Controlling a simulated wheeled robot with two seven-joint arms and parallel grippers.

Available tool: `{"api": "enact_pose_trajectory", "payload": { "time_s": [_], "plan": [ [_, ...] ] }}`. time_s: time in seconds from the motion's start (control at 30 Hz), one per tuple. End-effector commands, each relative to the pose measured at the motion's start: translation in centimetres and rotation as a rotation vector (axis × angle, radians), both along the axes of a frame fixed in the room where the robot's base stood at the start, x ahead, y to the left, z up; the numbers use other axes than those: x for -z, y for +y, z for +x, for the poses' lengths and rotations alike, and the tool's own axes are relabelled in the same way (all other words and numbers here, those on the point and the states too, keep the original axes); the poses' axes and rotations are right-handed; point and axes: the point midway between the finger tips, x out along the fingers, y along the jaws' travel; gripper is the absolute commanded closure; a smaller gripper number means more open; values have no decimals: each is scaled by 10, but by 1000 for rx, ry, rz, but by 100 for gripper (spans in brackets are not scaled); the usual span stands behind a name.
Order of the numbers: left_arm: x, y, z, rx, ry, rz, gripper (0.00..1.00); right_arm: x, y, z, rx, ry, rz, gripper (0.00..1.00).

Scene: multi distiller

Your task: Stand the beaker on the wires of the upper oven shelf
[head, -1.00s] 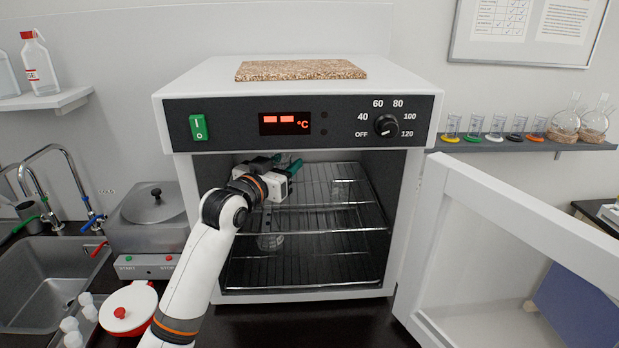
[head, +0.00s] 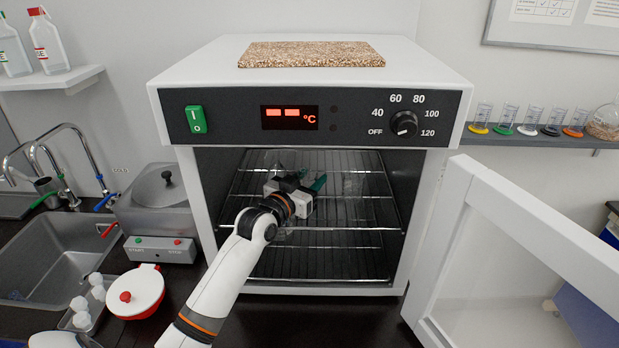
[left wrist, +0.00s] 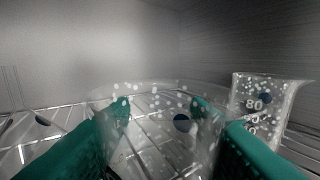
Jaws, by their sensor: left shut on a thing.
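My left gripper (head: 299,180) is inside the open oven, above the wires of the upper shelf (head: 345,225). In the left wrist view its green fingers (left wrist: 160,125) are shut on a clear glass beaker (left wrist: 150,122), whose rim and white specks show between them. Shelf wires show through and below the glass; I cannot tell whether its base touches them. In the head view the gripper hides most of the held beaker. My right gripper is not in view.
Another clear beaker, marked 80 (left wrist: 262,105), stands close on the right in the left wrist view. The oven door (head: 500,255) is swung open to the right. The oven's side walls and top frame the arm.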

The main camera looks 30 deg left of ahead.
Motion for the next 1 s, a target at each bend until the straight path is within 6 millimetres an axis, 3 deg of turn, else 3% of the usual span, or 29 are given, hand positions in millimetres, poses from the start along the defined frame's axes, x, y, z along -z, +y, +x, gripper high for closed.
{"api": "enact_pose_trajectory", "payload": {
  "time_s": [0.1, 0.3, 0.33, 0.43, 0.77, 1.0],
  "plan": [
    [1, 0, 0, 0, -1, 0, 80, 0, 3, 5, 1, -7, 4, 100],
    [3, 0, 0, 0, 0, 0, 80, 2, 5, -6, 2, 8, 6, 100],
    [2, 0, 0, 0, 0, 0, 52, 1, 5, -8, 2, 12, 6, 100],
    [2, 0, 0, 0, 0, 0, 36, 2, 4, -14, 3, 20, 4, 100],
    [0, 0, -1, 0, -1, 0, 35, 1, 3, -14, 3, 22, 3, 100],
    [4, 0, -37, 0, 0, 3, 35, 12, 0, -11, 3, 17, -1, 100]
  ]
}}
